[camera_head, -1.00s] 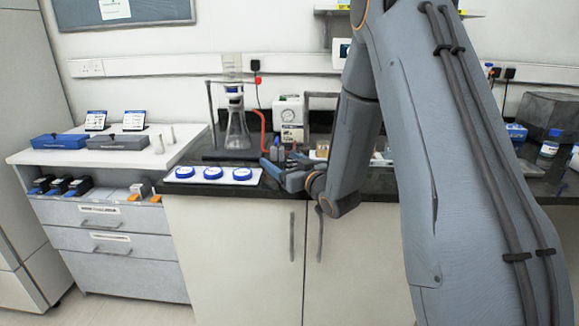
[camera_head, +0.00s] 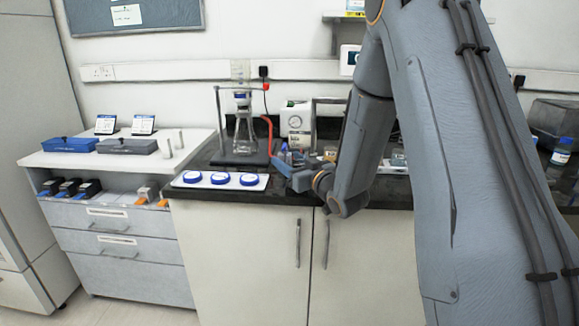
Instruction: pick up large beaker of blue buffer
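I cannot make out a large beaker of blue buffer in this view; my arm covers much of the right part of the bench. My gripper (camera_head: 279,163) is small and far off, over the front of the dark bench top, pointing left. It is just right of a clear conical flask (camera_head: 245,135) on a stand. Its fingers are too small and blurred to tell whether they are open or shut, and I see nothing clearly held.
A white plate with several blue-rimmed discs (camera_head: 220,180) lies at the bench's front edge. A blue-capped bottle (camera_head: 562,151) stands far right. A lower white counter (camera_head: 75,160) is at left.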

